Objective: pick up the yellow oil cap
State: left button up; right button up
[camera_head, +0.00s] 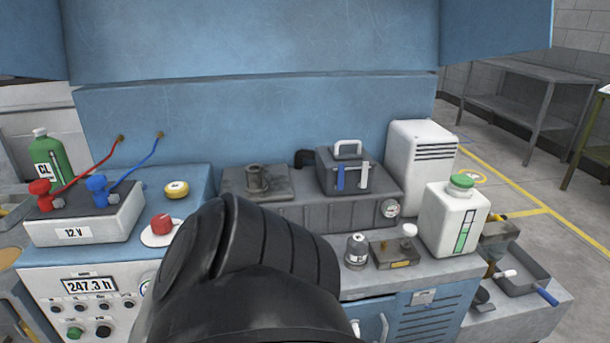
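The yellow oil cap (176,188) is small and round, with a pale label on top. It lies on the blue bench top at the left, to the right of the battery-like 12 V box and behind a red cap. Nothing touches it from above. Neither of my grippers shows in the head view, and no fingertips can be seen. A large black ribbed part rises from the bottom edge in the middle and hides some of the bench.
The 12 V box (84,220) has red and blue clamps with cables. A red cap (161,223) sits on a white disc. A grey engine block (330,213) stands at centre. A white jug (445,230) and a small dark canister (356,251) stand at right.

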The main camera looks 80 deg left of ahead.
aim_at(177, 189)
jog(key=u, duration=2.7)
